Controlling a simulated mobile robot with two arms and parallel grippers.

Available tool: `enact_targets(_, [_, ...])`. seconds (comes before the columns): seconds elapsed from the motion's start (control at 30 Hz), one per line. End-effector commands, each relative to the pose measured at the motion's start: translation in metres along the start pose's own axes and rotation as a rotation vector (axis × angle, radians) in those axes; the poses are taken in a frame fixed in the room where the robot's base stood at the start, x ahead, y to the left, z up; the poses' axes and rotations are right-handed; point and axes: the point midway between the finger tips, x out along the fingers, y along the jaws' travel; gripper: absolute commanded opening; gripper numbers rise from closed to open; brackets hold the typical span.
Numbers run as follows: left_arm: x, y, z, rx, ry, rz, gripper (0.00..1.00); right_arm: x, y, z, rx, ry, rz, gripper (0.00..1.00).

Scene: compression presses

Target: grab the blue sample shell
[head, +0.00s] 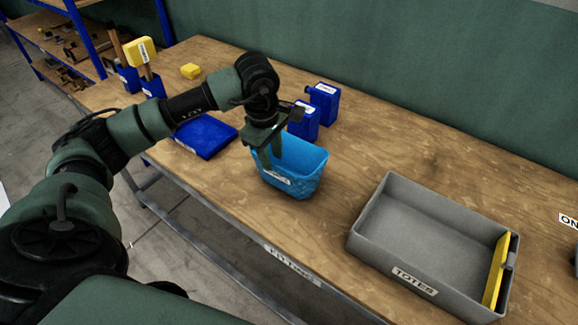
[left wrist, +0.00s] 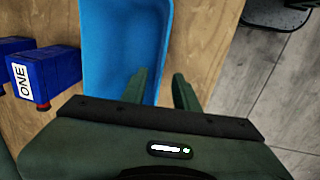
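The light blue, open-topped shell (head: 308,178) stands upright on the wooden table, with a white label on its front. In the left wrist view, the shell (left wrist: 122,40) shows its empty inside and rounded rim. My left gripper (head: 270,157) is at the shell's left side, pointing down. In the left wrist view, the fingers of the left gripper (left wrist: 159,88) are apart, one over the shell's inside and one outside its side wall. The rim lies between them; whether either finger touches it I cannot tell. My right gripper is not in view.
Dark blue containers (head: 324,104) stand close behind the shell. A flat dark blue box (head: 205,134) lies to its left. A grey tote (head: 367,226) with a yellow piece (head: 496,272) is at right. Bare table lies between shell and tote.

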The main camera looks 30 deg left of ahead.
Motion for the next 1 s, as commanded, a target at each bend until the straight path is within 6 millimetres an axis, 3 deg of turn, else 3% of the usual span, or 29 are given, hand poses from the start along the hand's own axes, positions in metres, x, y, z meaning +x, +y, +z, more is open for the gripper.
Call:
enact_targets(0.17, [0.024,0.000,0.003,0.001,-0.003,-0.006,0.30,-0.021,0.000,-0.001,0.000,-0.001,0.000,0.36])
enact_targets(0.3, [0.042,0.001,0.002,-0.001,-0.003,-0.002,0.30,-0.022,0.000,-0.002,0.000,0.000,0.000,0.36])
enact_targets(0.57, [0.048,0.001,0.003,0.001,-0.003,0.001,0.30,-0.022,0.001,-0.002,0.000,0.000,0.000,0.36])
enact_targets(0.7, [0.047,0.001,0.003,0.001,-0.003,0.001,0.00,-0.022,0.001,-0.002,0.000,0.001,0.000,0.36])
enact_targets(1.0, [0.047,0.001,0.003,0.000,-0.003,0.001,0.00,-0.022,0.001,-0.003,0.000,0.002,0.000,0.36])
